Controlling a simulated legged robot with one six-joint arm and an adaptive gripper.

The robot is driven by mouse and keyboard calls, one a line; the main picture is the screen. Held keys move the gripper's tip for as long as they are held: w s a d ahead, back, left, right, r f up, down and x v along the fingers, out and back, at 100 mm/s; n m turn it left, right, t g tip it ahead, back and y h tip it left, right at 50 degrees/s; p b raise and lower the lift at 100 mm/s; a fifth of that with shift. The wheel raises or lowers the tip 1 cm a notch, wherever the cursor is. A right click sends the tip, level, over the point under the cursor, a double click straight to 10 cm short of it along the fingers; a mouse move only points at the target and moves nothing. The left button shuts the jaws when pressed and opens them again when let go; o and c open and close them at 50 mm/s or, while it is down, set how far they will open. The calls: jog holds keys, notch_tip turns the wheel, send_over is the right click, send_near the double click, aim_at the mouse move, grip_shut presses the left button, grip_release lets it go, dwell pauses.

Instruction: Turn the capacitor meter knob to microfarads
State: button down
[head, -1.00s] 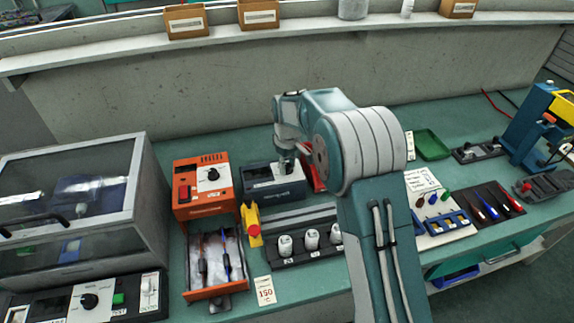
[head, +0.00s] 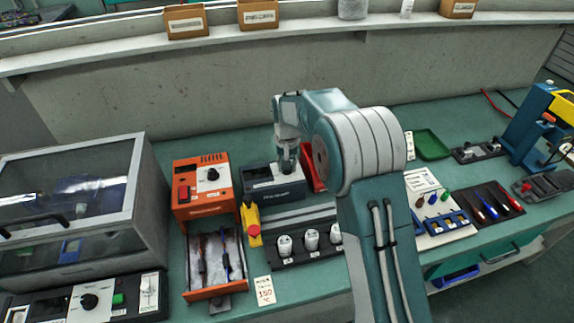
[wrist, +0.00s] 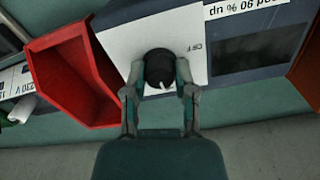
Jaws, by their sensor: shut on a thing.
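The capacitor meter (head: 258,180) is a dark grey box on the bench, right of the orange unit. My gripper (wrist: 160,90) is shut on the knob, one finger on each side. The meter's dark display (wrist: 256,50) is right of the plate in the wrist view. In the head view my gripper (head: 288,165) is over the meter's right end and hides the knob.
A red bin (wrist: 72,75) stands close beside the meter. The orange unit (head: 205,190) is on its other side. A rack with several white capacitors (head: 312,240) and a yellow tool with a red part (head: 251,222) are in front. A clear-lidded cabinet (head: 75,190) stands at the left.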

jog(key=shift+f+m, duration=0.1)
jog(key=shift+m, duration=0.2)
jog(key=shift+c, duration=2.1)
grip_release()
jog(key=shift+a, duration=0.1)
notch_tip(320, 180, up, 12)
jog(key=shift+a, duration=0.1)
